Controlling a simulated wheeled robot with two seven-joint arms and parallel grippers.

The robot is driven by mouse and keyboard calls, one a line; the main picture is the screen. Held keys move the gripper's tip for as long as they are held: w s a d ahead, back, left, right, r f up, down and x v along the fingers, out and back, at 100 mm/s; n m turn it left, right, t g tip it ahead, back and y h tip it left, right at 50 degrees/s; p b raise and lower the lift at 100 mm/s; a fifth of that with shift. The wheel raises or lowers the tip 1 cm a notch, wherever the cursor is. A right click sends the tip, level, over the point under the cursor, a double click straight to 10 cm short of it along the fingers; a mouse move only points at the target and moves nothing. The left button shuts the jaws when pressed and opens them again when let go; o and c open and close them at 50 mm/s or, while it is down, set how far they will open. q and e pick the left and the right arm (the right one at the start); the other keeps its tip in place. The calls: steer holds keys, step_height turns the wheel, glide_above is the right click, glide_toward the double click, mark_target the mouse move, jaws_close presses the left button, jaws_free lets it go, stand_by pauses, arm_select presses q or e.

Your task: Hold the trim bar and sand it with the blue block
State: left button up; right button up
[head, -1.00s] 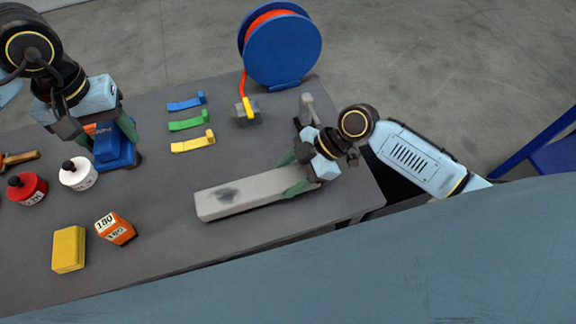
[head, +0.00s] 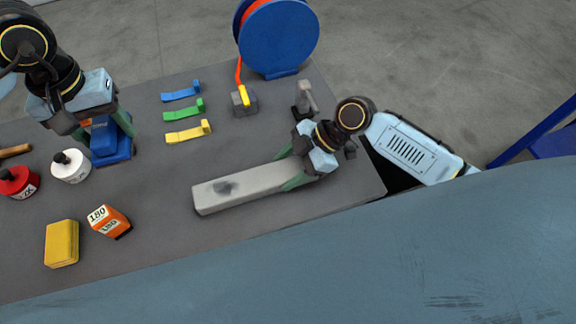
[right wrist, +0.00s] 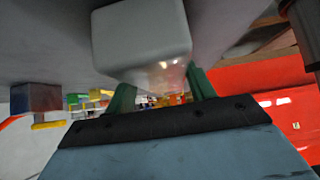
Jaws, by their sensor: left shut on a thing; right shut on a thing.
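The trim bar (head: 240,184) is a long pale grey bar with a dark smudge near its left end, lying low over the table's front right part. My right gripper (head: 292,168) is shut on its right end. The bar's end also fills the top of the right wrist view (right wrist: 142,42), between the green fingers (right wrist: 160,92). The blue block (head: 110,146) is at the left of the table, and my left gripper (head: 108,128) is shut on it from above. Whether the block touches the table I cannot tell.
A white bottle (head: 70,166), a red bottle (head: 18,182), an orange 180 block (head: 109,221) and a yellow block (head: 61,244) stand at the left. Blue, green and yellow clips (head: 188,132) lie mid-table. A blue hose reel (head: 280,40) stands behind. Table between block and bar is clear.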

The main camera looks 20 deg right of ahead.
steer(key=shift+s+f, duration=0.15)
steer(key=shift+f, duration=0.25)
steer(key=shift+s+d+f+b, duration=0.1)
steer(key=shift+s+f+b, duration=0.05)
steer(key=shift+f+b, duration=0.25)
jaws_close()
steer(key=o, duration=1)
jaws_free()
steer(key=shift+c, duration=0.2)
steer(key=o, duration=0.7)
steer(key=shift+w+r, duration=0.1)
steer(key=shift+w, duration=0.15)
steer(key=shift+r, duration=0.1)
steer(key=c, duration=1.3)
